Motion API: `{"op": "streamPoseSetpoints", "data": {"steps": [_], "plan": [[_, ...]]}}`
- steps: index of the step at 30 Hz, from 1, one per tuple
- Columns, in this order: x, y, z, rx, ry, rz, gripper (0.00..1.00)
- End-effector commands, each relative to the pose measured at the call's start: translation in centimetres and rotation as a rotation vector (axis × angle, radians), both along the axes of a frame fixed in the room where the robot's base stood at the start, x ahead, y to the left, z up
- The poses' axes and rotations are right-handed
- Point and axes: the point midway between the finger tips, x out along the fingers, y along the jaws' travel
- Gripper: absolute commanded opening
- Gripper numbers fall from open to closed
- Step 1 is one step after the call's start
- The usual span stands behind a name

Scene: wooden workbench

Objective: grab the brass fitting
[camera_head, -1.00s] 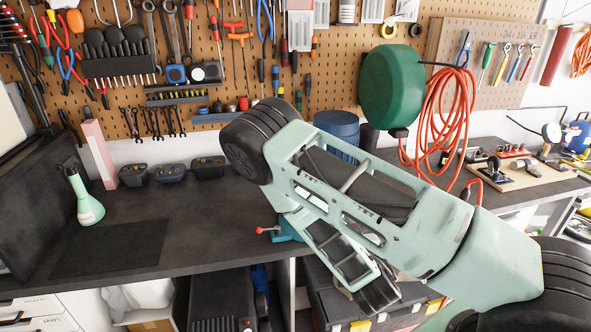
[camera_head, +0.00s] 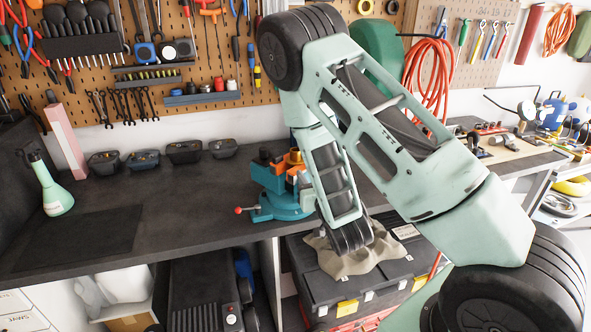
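I cannot make out a brass fitting for certain in the head view. Small metal and dark parts sit on and around a wooden board (camera_head: 497,153) on the right part of the bench, too small to tell apart. My own mint-green arm crosses the middle and right of the view, its forearm pointing down at the bench's front edge. My gripper is not visible, so I cannot see whether it is open or holds anything.
A teal vise (camera_head: 283,209) with orange parts stands at the bench's front edge, left of my forearm. A beige cloth (camera_head: 378,257) lies on a toolbox (camera_head: 335,288) below. The bench's left middle is clear.

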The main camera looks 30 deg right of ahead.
Motion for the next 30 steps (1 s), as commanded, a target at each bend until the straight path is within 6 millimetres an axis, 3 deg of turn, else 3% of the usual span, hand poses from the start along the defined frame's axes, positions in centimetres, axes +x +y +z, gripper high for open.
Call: {"op": "streamPoseSetpoints", "data": {"steps": [30], "plan": [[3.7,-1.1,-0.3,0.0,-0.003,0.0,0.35]]}}
